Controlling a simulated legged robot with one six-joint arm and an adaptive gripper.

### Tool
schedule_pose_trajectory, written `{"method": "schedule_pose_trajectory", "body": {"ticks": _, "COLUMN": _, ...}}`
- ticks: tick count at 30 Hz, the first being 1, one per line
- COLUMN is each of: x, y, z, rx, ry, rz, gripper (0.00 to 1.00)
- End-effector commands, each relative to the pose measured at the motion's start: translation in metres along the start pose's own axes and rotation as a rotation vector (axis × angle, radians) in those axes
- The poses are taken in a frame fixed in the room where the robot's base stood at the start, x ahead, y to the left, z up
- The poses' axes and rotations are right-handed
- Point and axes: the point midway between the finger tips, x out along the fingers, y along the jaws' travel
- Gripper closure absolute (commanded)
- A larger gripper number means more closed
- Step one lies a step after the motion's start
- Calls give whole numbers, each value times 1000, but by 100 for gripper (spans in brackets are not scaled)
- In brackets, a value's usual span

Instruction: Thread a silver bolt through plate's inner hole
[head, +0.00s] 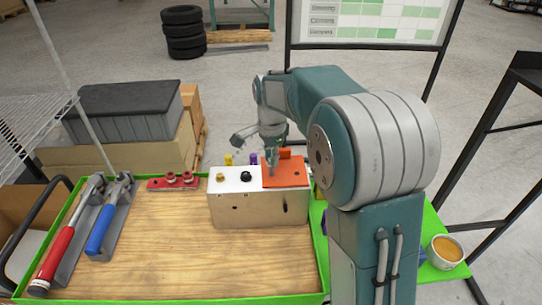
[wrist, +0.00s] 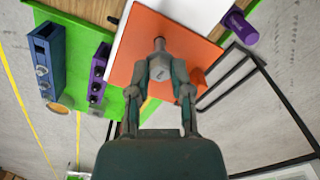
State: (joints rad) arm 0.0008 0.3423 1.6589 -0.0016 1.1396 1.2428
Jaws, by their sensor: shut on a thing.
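An orange plate (head: 294,174) lies on the right part of the top of a pale metal chassis box (head: 245,208). The plate also shows in the wrist view (wrist: 128,62). My gripper (head: 272,158) is over the plate, pointing down, with its fingertips at or just above the surface. In the wrist view my gripper (wrist: 159,42) has its fingers drawn together and shut on a small grey piece, apparently the silver bolt; it is mostly hidden by the fingertips. The plate's inner hole is not visible; I cannot tell whether the bolt is in it.
Gold (head: 220,177) and black (head: 245,177) fittings stand on the box's left top. A blue rack (wrist: 47,62) with silver parts and a purple rack (wrist: 99,72) with dark parts sit beside the box. Red (head: 60,245) and blue (head: 104,228) handled tools lie at left. Wooden tabletop is clear in front.

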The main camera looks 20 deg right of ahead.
Motion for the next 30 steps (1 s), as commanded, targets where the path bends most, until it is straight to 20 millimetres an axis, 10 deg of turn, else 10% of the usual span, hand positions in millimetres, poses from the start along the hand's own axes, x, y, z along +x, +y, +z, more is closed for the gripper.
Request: {"method": "schedule_pose_trajectory", "body": {"ticks": 30, "x": 18, "y": 0, "z": 0, "rx": 0, "ry": 0, "rz": -1, "gripper": 100}}
